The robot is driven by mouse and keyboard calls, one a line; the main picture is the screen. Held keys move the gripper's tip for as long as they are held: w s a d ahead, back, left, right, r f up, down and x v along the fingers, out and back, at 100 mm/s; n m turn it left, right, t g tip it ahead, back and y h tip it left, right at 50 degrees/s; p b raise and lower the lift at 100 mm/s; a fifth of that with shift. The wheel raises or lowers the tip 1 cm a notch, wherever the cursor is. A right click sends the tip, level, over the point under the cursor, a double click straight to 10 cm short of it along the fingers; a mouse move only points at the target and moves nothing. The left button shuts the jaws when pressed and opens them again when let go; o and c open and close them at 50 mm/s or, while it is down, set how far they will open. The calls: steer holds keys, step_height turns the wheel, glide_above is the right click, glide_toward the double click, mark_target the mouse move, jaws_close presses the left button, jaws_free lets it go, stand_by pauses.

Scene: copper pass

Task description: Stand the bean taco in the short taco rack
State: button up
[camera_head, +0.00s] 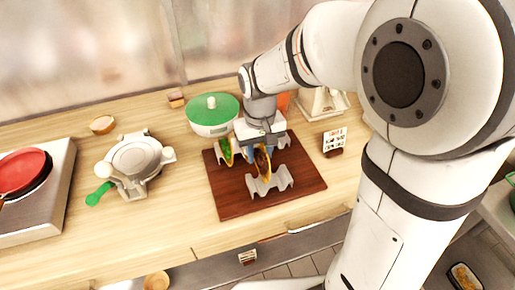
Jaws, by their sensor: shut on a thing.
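My gripper (260,154) is shut on a taco with a dark brown filling (262,163), which looks like the bean taco. It holds the taco upright, just behind the front wavy grey metal rack (270,183). This front rack looks like the short taco rack, and no taco shows in its slots. The taco's lower edge overlaps the rack in the picture; I cannot tell whether they touch. A second grey rack (283,141) stands behind, partly hidden by my gripper. A taco with green filling (225,150) stands at its left end.
Both racks stand on a dark wooden board (231,204). A white pot with a green lid (212,113) stands close behind the board. A small picture card (334,141) stands to its right. A grey press (136,160) is at left, with clear counter between.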

steer(key=shift+s+f+b, duration=0.1)
steer(key=shift+f+b, duration=2.8)
steer(key=shift+f, duration=1.2)
steer(key=o, duration=1.1)
step_height(320, 180, up, 8)
steer(key=shift+f, duration=0.1)
steer(key=s+d+m+t, duration=0.1)
steer(key=s+d, duration=0.3)
steer(key=s+d+m+t, duration=0.1)
steer(key=s+d, duration=0.3)
steer(key=s+d+m, duration=0.1)
steer(key=s+d, duration=0.3)
steer(key=shift+s+t, duration=0.2)
steer(key=shift+t, duration=0.2)
